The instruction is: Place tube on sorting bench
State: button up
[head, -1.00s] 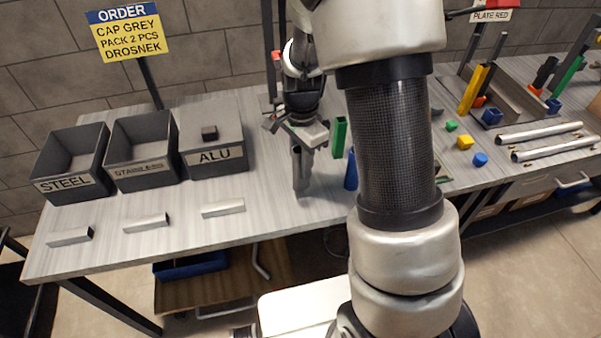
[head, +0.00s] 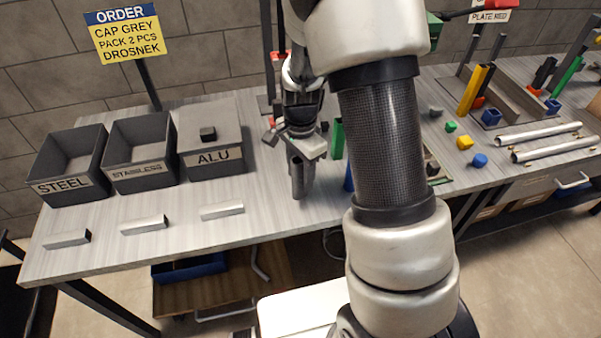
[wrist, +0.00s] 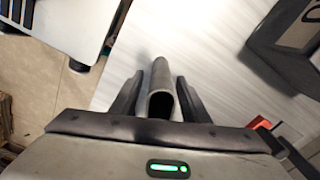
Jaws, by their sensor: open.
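A grey hollow tube (head: 298,183) stands roughly upright at the front part of the sorting bench (head: 265,205), below my gripper (head: 302,152) in the head view. In the wrist view the tube (wrist: 161,82) lies between the two dark fingers of my gripper (wrist: 158,88), its open end toward the camera. The fingers are open, one on each side of the tube. Whether either finger touches it, and whether the tube's lower end rests on the bench, I cannot tell.
Dark bins marked STEEL (head: 45,165) and ALU (head: 240,162), with another between, stand left. Three light bars, including one near the front (head: 222,210), lie before them. A green block (head: 337,140) and blue piece (head: 348,180) stand close right of the tube.

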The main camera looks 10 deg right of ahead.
notch_tip(320, 180, up, 12)
jog(key=p, duration=0.2)
jog(key=s+r+n+t, duration=0.5)
jog(key=s+r+n, duration=0.8)
jog(key=s+r, duration=0.3)
jog(key=s, duration=0.2)
jog(key=shift+s+n+t, duration=0.3)
